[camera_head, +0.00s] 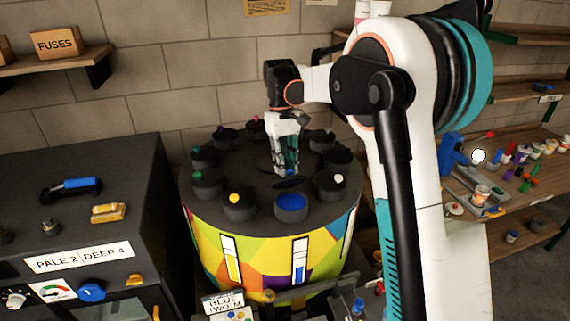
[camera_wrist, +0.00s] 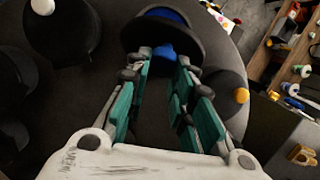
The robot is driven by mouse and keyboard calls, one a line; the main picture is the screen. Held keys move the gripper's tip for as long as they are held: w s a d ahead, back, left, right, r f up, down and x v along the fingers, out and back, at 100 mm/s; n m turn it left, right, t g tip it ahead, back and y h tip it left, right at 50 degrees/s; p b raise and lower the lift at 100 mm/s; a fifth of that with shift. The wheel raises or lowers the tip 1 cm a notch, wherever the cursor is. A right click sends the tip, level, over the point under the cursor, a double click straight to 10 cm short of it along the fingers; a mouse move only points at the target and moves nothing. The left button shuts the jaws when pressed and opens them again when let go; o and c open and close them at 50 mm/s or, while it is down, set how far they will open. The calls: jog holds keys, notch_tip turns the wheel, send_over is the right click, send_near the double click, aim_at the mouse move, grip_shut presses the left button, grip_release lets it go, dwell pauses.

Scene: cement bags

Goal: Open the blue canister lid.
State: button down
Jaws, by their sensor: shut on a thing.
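The blue canister (camera_head: 291,207) stands at the front of the round drum top, its mouth uncovered and blue inside. Its dark round lid (camera_head: 287,183) is off the mouth, just behind it, tilted. My gripper (camera_head: 287,171) is shut on the lid's knob. In the wrist view, the blue knob (camera_wrist: 166,53) sits between the tips of my gripper (camera_wrist: 165,60); the black lid disc (camera_wrist: 140,38) lies beyond it. Blue from the canister (camera_wrist: 164,14) shows past the lid. The lid's far face is hidden.
The multicoloured drum (camera_head: 262,250) carries several other black canisters in a ring, including yellow-knobbed (camera_head: 239,207) and white-knobbed (camera_head: 329,187) ones close beside the blue one. A dark cabinet (camera_head: 85,205) stands left. Shelves with small items (camera_head: 510,165) are at right.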

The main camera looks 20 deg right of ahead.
jog(key=shift+w+d+f, duration=0.1)
jog(key=shift+d+f, duration=0.1)
jog(key=c, duration=1.4)
grip_release()
jog(key=shift+w, duration=0.15)
jog(key=shift+w+d+f, duration=0.15)
jog(key=shift+w+d, duration=0.1)
jog(key=shift+s+a+r, duration=0.25)
jog(key=shift+s, duration=0.05)
jog(key=v, duration=1.2)
jog(key=shift+w+d+f, duration=0.1)
jog(key=shift+c, duration=0.6)
